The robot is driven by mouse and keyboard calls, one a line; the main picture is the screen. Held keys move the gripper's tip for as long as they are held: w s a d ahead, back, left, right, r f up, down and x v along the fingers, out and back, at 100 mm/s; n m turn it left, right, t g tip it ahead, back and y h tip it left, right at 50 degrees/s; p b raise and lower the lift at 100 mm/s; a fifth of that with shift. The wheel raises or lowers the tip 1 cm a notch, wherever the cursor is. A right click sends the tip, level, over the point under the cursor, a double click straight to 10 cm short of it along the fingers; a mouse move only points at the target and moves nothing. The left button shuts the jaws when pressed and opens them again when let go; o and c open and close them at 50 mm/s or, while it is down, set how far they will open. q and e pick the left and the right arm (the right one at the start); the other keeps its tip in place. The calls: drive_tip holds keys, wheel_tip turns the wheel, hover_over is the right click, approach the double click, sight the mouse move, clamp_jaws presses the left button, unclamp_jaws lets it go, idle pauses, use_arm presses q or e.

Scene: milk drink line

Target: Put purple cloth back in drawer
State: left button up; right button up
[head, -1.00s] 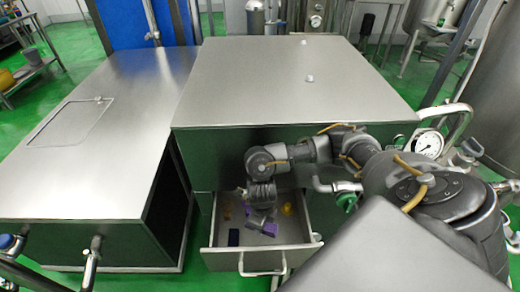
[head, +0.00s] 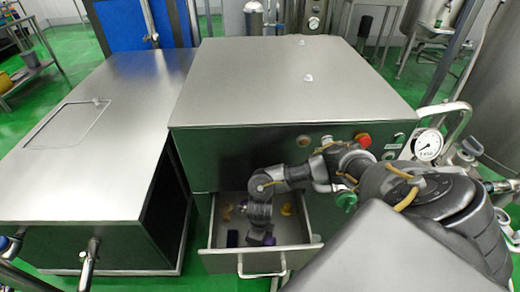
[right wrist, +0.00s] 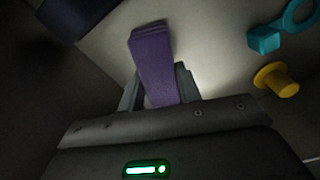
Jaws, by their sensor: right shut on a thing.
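My right gripper (head: 260,230) reaches down into the open drawer (head: 240,264) below the steel cabinet top. In the right wrist view my right gripper (right wrist: 158,82) is shut on the folded purple cloth (right wrist: 150,50), which sticks out beyond the fingertips over the pale drawer floor. In the head view the purple cloth (head: 269,240) shows just below the gripper, inside the drawer's outline. I cannot tell whether it touches the floor. My left gripper is not in view.
In the drawer lie a dark blue item (head: 232,239) at the left, a yellow knob-like piece (head: 286,209) and an orange piece (head: 227,212). The right wrist view also shows a teal piece (right wrist: 263,40). A steel counter (head: 110,150) stands at the left.

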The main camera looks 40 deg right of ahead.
drive_tip(key=shift+f, duration=0.75)
drive_tip(key=shift+f, duration=0.2)
drive_tip(key=o, duration=1)
drive_tip(key=shift+c, duration=0.2)
drive_tip(key=shift+r, duration=0.1)
drive_tip(key=shift+r, duration=0.1)
drive_tip(key=shift+r, duration=0.25)
wheel_tip(320, 180, up, 12)
drive_tip(key=p, duration=0.1)
drive_tip(key=shift+f+p, duration=0.2)
drive_tip(key=shift+p, duration=0.2)
